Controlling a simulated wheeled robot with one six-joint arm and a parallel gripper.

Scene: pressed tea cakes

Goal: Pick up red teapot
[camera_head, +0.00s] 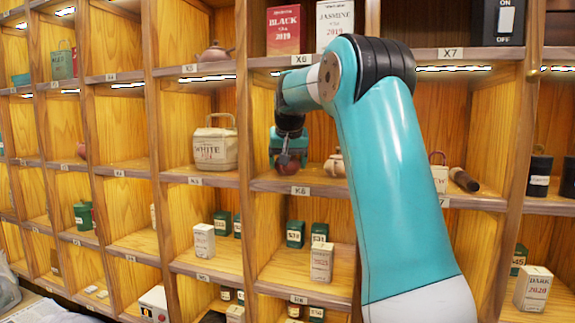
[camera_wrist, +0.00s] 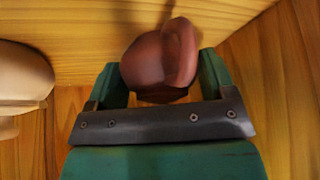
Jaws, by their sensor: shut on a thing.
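The red teapot (camera_wrist: 145,72) is a small, round, reddish-brown pot with a loop handle. In the wrist view it sits between the two green fingers of my gripper (camera_wrist: 163,80), which is shut on it. In the head view the red teapot (camera_head: 287,163) shows small at my gripper (camera_head: 288,155), inside the compartment above the K6 label. The fingers and palm hide part of its body. I cannot tell whether its base touches the shelf.
A beige pot (camera_head: 335,163) stands just right in the same compartment; it also shows in the wrist view (camera_wrist: 22,78). A basket marked WHITE (camera_head: 215,146) is one compartment left. Wooden dividers and shelf edges (camera_head: 300,187) surround my gripper. My arm hides part of the shelving.

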